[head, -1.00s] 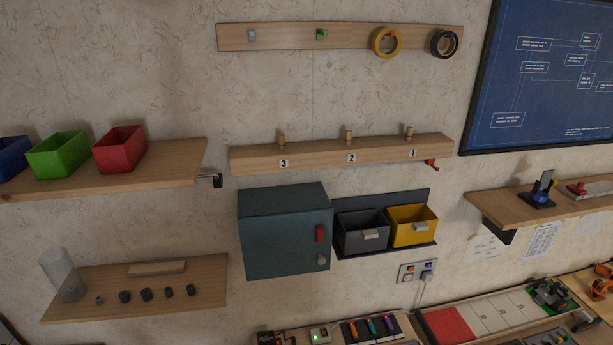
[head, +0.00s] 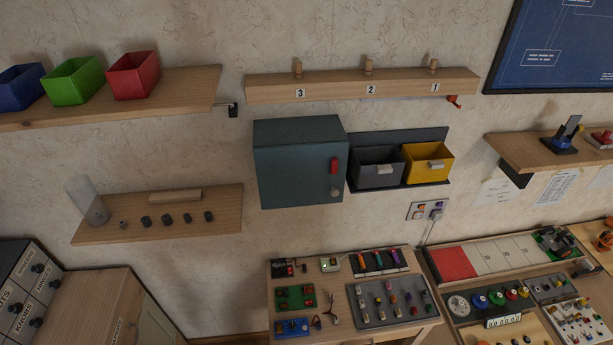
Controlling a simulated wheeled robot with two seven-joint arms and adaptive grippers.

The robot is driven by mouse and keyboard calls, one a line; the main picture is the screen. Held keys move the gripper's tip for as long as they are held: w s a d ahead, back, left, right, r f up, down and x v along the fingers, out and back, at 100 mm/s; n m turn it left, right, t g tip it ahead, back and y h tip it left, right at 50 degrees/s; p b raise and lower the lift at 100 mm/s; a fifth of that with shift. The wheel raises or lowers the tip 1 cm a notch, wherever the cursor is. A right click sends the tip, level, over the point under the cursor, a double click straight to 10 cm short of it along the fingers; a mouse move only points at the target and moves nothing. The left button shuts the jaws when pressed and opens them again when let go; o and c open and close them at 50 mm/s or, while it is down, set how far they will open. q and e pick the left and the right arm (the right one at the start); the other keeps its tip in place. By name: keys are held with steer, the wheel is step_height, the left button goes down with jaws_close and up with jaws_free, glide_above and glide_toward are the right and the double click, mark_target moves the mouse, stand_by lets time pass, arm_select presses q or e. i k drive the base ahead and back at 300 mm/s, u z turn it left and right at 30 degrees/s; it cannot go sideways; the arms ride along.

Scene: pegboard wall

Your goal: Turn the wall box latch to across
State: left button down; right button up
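The wall box (head: 298,162) is a dark teal cabinet on the wall, near the middle of the head view, with its door shut. Its red latch (head: 334,165) sits at the right side of the door front and stands upright, lengthwise up and down. A small round grey knob (head: 335,191) is below the latch. Neither of my grippers shows in the head view.
A grey bin (head: 376,169) and a yellow bin (head: 428,164) hang just right of the box. A numbered peg rail (head: 330,88) is above. A shelf (head: 225,210) is at lower left. A workbench (head: 345,335) with small parts stands below.

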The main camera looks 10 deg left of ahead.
mark_target(335, 163)
steer(key=u, duration=1.9)
steer(key=i, duration=0.7)
steer(key=z, duration=3.4)
